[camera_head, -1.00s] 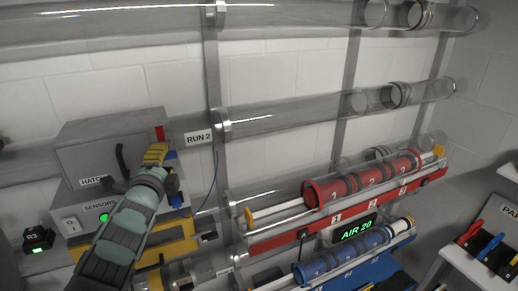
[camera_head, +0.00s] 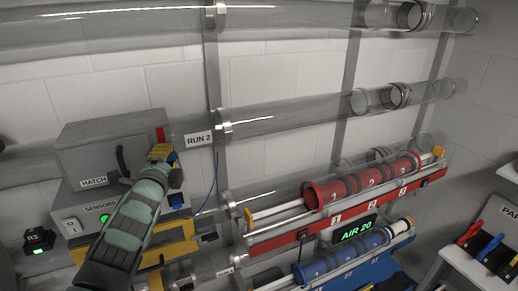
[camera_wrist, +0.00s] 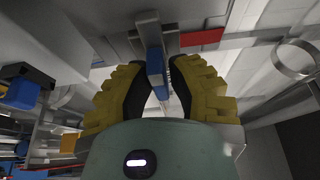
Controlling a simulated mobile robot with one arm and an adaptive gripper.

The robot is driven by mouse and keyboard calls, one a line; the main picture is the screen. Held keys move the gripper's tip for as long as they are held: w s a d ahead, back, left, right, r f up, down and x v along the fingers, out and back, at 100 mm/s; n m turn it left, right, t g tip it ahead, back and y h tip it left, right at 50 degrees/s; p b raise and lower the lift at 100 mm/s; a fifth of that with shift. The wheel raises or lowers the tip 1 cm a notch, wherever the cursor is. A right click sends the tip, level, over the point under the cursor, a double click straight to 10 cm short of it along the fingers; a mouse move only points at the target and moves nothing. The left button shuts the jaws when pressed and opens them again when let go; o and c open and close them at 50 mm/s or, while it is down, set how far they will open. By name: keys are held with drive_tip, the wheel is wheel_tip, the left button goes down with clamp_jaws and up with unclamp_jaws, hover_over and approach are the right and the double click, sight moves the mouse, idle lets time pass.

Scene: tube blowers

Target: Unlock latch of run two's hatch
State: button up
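The grey hatch box (camera_head: 105,155), labelled HATCH, sits left of the RUN 2 label (camera_head: 198,138). It has a dark curved handle (camera_head: 122,162) on its front and a red mark (camera_head: 160,134) at its right end. My gripper (camera_head: 162,152) is at the hatch's right end, below the red mark. In the wrist view, a blue latch lever (camera_wrist: 155,62) hangs beside a red patch (camera_wrist: 202,38). My gripper's yellow fingers (camera_wrist: 160,72) are partly open, one on each side of the lever, with a narrow gap; contact is unclear. The head view mostly hides the lever.
Below the hatch is a sensors box (camera_head: 72,226) with a switch and green light. Clear tubes (camera_head: 290,115) run along the wall. Red (camera_head: 290,240) and blue (camera_head: 385,258) canister racks stand at right, near an AIR 20 display (camera_head: 356,230).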

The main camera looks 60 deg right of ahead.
clamp_jaws()
drive_tip(key=shift+a, duration=0.1)
